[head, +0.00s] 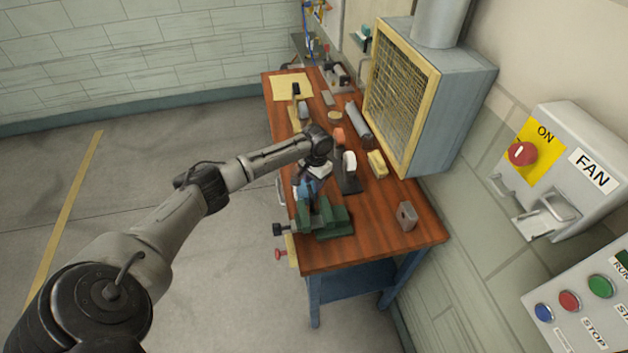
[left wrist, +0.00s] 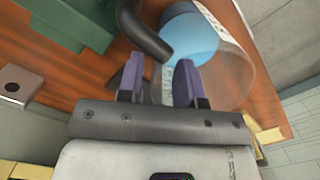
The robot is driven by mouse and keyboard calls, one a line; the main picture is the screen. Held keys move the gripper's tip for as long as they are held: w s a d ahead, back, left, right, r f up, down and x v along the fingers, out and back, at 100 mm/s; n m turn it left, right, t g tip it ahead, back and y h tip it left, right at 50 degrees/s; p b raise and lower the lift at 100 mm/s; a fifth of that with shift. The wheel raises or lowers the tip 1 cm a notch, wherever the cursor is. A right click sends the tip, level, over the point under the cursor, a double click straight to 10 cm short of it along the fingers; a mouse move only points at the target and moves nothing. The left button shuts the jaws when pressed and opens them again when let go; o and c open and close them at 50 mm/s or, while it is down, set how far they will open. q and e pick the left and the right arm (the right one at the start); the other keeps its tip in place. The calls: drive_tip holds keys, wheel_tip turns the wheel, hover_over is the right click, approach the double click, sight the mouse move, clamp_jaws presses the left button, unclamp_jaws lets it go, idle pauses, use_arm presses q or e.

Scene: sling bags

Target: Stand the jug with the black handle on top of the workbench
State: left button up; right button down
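The jug shows large in the left wrist view: a clear body (left wrist: 235,75) with blue at one end and a curved black handle (left wrist: 143,30). In the head view only a bit of blue (head: 308,187) shows under my left gripper, over the near left part of the workbench (head: 375,235). My left gripper (left wrist: 160,60) has its two purple fingers apart, on either side of the handle's lower part. Whether they press on it is hidden. I cannot tell whether the jug touches the bench top. My right gripper is not in view.
A green vise (head: 325,220) stands close in front of my left gripper. A grey metal block (head: 406,215) is near the front right corner. A bench grinder (head: 348,175) and a yellow block (head: 377,163) stand to the right. Bare wood lies between vise and metal block.

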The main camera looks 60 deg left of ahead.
use_arm(q)
wheel_tip(320, 180, up, 12)
drive_tip(key=shift+w, duration=0.4)
idle(0.3)
drive_tip(key=shift+r, duration=0.1)
idle(0.5)
